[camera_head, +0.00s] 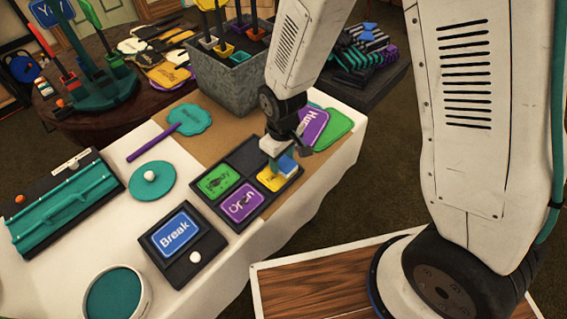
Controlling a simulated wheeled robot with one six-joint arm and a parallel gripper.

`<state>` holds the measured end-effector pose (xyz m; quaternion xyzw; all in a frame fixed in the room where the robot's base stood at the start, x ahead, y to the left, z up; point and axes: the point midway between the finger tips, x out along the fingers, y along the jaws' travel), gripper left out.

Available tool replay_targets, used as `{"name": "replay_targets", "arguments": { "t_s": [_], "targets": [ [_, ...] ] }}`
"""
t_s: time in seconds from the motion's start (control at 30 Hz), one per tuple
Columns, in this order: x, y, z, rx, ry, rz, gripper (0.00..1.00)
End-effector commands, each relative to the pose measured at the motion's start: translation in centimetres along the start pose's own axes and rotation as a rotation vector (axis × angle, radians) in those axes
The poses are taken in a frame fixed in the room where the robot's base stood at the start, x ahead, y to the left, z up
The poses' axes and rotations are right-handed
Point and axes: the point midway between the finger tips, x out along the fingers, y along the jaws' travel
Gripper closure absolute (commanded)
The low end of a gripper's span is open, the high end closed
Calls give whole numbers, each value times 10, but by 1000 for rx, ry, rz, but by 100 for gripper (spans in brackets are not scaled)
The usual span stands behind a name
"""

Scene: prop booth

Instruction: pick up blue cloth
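My gripper (281,165) is low over the right side of a dark tray with compartments (214,203) on the table. A small blue patch (288,164) shows at its fingertips, just above a yellow card (271,180). I cannot tell whether this patch is cloth or whether the fingers are closed on it; the fingers are small and partly hidden. Another small blue piece (370,25) lies on a pile of striped cloths (368,48) at the back right, away from the gripper.
The tray also holds green (217,184) and purple (243,204) cards. A blue "Break" sign (175,233), a teal case (65,208) and a round tub (115,295) stand left. A grey planter (225,85) stands behind. My arm fills the right.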

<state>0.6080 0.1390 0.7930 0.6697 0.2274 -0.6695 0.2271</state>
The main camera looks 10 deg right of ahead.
Motion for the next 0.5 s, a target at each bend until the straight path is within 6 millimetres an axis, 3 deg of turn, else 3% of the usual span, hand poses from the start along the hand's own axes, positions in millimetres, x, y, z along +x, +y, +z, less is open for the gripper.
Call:
{"name": "replay_targets", "arguments": {
  "t_s": [0.03, 0.07, 0.17, 0.5],
  "targets": [
    [0, 0, 0, 0, 0, 0, 68],
    [0, 0, 0, 0, 0, 0, 76],
    [0, 0, 0, 0, 0, 0, 81],
    [-4, 0, 0, 0, 0, 0, 81]
  ]
}}
